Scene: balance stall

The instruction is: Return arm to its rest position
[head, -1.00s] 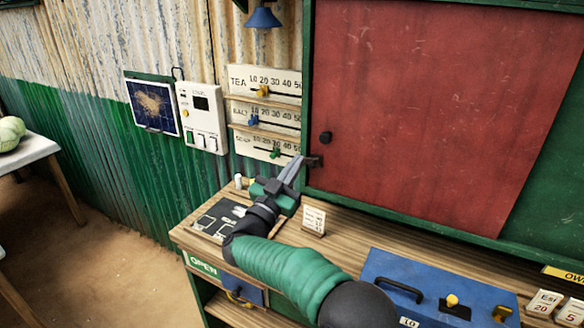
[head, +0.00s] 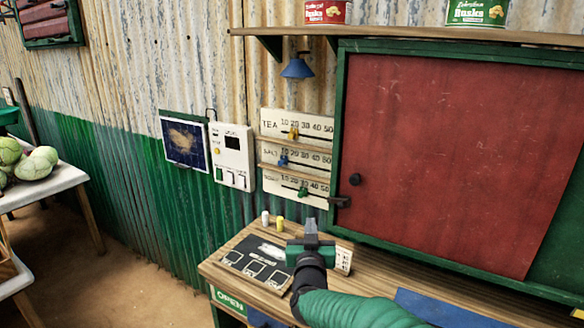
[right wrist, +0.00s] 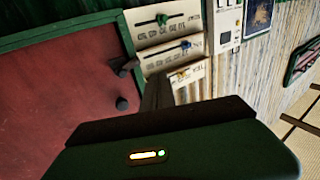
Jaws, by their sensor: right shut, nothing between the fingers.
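My right gripper (head: 311,232) is shut and empty. It is held over the wooden counter (head: 228,262), in front of the wall, with its fingers pointing up and away in the head view. Its green sleeved arm comes in from the bottom right. In the right wrist view the gripper's dark body (right wrist: 160,110) fills the lower middle. The fingers look apart from the red sliding panel (head: 440,160) and its dark latch (head: 342,202). My left gripper is not in view.
Three slider boards (head: 296,155) and a white switch box (head: 232,154) are on the wall. A black mat (head: 255,260) and small bottles (head: 266,220) are on the counter. A card (head: 344,261) stands beside the gripper. A blue box (head: 430,308) is at bottom right. A shelf (head: 420,36) runs above.

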